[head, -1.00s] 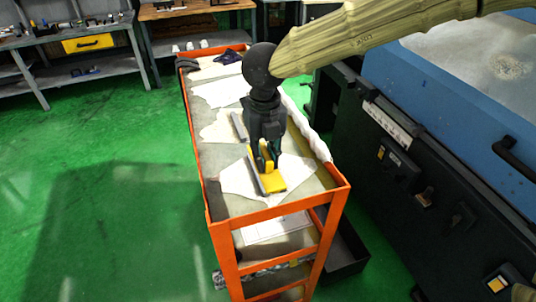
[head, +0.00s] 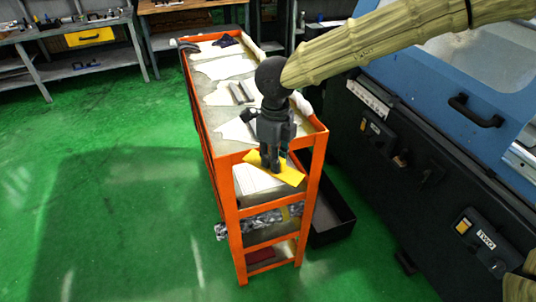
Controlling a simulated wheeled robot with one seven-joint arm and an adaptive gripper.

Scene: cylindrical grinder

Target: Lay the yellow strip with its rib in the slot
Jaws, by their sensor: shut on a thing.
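My gripper (head: 271,164) is shut on the yellow strip (head: 290,174). The strip looks like a flat plate, slanting down to the right across the picture, in front of the orange cart's near top edge. It appears clear of the cart top, though its exact height is hard to judge. The gripper hides its middle, and I cannot make out its rib. Grey bars (head: 237,93) lie close together on the cart top behind the gripper. I cannot pick out the slot for certain.
The orange cart (head: 312,170) has a raised rim, white sheets on top and lower shelves with items. A dark open tray (head: 335,219) lies right of it. A large blue and black machine (head: 400,165) stands at the right. Green floor (head: 120,200) is free at the left.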

